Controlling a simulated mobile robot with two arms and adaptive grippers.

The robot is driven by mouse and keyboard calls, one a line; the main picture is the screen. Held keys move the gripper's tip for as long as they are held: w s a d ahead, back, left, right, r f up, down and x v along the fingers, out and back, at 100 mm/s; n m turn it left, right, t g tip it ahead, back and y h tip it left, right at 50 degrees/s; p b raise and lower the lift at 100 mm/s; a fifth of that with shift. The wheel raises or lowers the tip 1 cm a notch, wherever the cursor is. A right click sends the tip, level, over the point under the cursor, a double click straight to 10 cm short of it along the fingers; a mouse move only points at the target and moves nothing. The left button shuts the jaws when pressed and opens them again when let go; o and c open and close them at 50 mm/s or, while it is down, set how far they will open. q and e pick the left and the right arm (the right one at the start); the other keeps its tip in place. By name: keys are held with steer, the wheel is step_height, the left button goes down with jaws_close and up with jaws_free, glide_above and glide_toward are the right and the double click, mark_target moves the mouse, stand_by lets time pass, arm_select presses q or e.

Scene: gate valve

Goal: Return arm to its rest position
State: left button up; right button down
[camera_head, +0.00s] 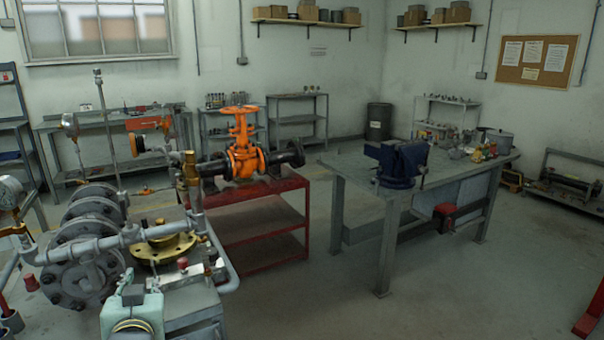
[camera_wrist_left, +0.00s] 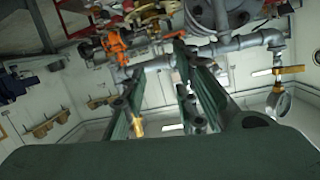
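My left gripper (camera_head: 133,295) shows low in the head view, a pale green and dark grey end near the bottom edge, in front of the grey pipework. Its fingertips are hard to make out there. In the left wrist view the dark green fingers (camera_wrist_left: 157,80) stand apart with nothing clearly held between them. The orange gate valve (camera_head: 242,150) with its handwheel sits on a red bench, apart from the gripper; it also shows tilted in the left wrist view (camera_wrist_left: 117,45). My right gripper is not in view.
Grey flanged pipes (camera_head: 85,250) and a brass flange (camera_head: 165,247) crowd the left, close to my gripper. The red bench (camera_head: 250,220) stands behind. A grey workbench (camera_head: 445,172) carries a blue vise (camera_head: 397,163). Floor (camera_head: 470,290) at the lower right is mostly clear.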

arm_select(q)
steer(key=s+d+f+m+g+h, duration=0.2)
steer(key=s+d+f, duration=0.1)
steer(key=s+f, duration=0.4)
steer(key=s+d+f+m+g+h, duration=0.1)
steer(key=s+d+f+g+h, duration=0.2)
steer(key=f, duration=0.6)
steer(key=s+d+f+m+g+h, duration=0.1)
steer(key=s+d+f+g, duration=0.3)
steer(key=s, duration=0.6)
steer(key=s+d+f+m+g+h, duration=0.1)
steer(key=s+d+f, duration=0.3)
steer(key=s+f, duration=0.5)
step_height(320, 180, down, 23)
steer(key=s+g, duration=0.1)
steer(key=s, duration=0.1)
steer(key=s+a+f, duration=0.1)
steer(key=s+f, duration=0.7)
steer(key=s, duration=0.1)
steer(key=s+a+f+g, duration=0.1)
steer(key=s+a+f, duration=0.1)
steer(key=s+f, duration=0.6)
steer(key=shift+s+a+f+m+g, duration=0.3)
steer(key=shift+s+f+m, duration=0.05)
steer(key=shift+f+m, duration=0.05)
